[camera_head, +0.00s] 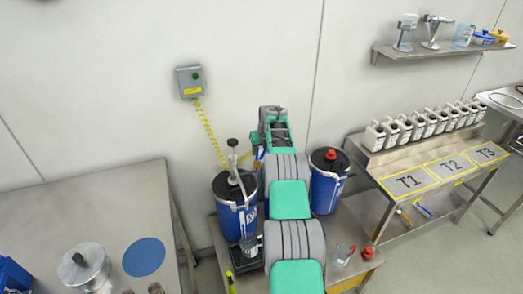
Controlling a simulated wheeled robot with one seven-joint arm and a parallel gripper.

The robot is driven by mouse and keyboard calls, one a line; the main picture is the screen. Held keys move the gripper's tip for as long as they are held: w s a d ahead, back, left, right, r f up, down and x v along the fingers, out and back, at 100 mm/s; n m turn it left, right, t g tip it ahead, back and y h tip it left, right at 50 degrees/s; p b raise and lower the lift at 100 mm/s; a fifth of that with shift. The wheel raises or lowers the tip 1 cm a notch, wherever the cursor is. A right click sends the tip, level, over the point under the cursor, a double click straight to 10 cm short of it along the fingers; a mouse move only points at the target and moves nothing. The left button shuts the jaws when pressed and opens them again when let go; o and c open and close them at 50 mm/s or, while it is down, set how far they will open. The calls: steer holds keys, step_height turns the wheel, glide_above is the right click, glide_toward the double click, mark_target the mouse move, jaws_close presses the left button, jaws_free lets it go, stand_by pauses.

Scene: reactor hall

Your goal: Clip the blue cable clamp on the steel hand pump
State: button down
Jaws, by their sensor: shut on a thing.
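The steel hand pump (233,160) stands upright on the left blue drum (236,215), its dark knob at the top. A coiled yellow cable (209,130) hangs from a grey wall box and runs down behind the pump to the left edge of my arm. My gripper (259,155) is just right of the pump, largely hidden by my own green and grey arm. It is shut on the blue cable clamp (257,163), of which only a small blue bit shows beside the yellow cable end. I cannot tell whether the clamp touches the pump.
A second blue drum (326,185) with a red cap stands right of my arm. The grey box (191,81) is on the wall. A glass beaker (343,254) stands at the bench front. A steel table (100,195) is left; a rack of white canisters (410,128) is right.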

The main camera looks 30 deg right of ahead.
steer(key=shift+a+f+b, duration=0.15)
steer(key=shift+f+b, duration=0.2)
steer(key=shift+f, duration=0.4)
stand_by(0.3)
steer(key=c, duration=0.7)
jaws_free()
steer(key=shift+r, duration=0.1)
steer(key=shift+o, duration=0.2)
